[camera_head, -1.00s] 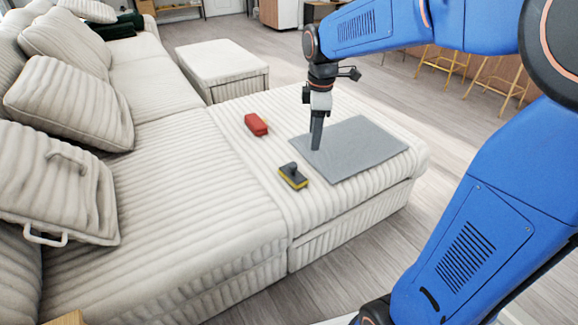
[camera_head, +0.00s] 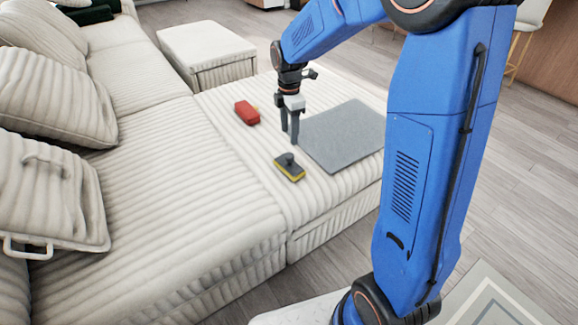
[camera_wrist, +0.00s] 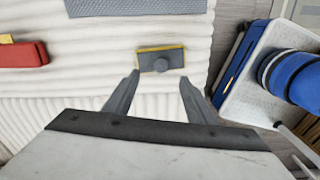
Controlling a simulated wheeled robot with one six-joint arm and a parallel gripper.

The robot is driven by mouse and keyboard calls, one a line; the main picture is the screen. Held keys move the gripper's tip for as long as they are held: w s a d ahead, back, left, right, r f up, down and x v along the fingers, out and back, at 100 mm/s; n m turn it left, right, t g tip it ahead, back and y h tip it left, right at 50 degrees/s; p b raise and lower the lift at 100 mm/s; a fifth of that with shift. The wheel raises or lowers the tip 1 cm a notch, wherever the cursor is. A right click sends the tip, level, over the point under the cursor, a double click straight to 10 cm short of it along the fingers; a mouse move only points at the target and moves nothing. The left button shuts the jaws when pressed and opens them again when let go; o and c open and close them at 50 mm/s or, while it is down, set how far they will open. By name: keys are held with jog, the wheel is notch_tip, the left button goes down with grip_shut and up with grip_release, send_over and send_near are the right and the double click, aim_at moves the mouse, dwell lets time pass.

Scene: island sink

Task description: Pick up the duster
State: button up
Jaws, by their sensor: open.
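The duster, a dark grey block with a knob on top and a yellow edge, lies on the ribbed sofa seat in the head view (camera_head: 289,167). It also shows in the wrist view (camera_wrist: 174,58), lying flat with the knob up. My gripper (camera_head: 290,138) is open and empty above the seat, just behind the duster in the head view. In the wrist view, the fingertips (camera_wrist: 159,77) are spread to either side of the duster's knob and appear just short of its near edge. I see no contact.
A red block (camera_head: 247,112) lies on the seat, left of my gripper; it also shows in the wrist view (camera_wrist: 24,53). A grey mat (camera_head: 342,137) lies to the right. Cushions line the sofa at left. Bare seat surrounds the duster.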

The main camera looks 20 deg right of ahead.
aim_at(289, 155)
jog(key=shift+s+f, duration=0.15)
jog(key=shift+f, duration=4.65)
grip_shut()
notch_tip(289, 155, up, 10)
jog(key=c, duration=1)
grip_release()
jog(key=shift+c, duration=0.2)
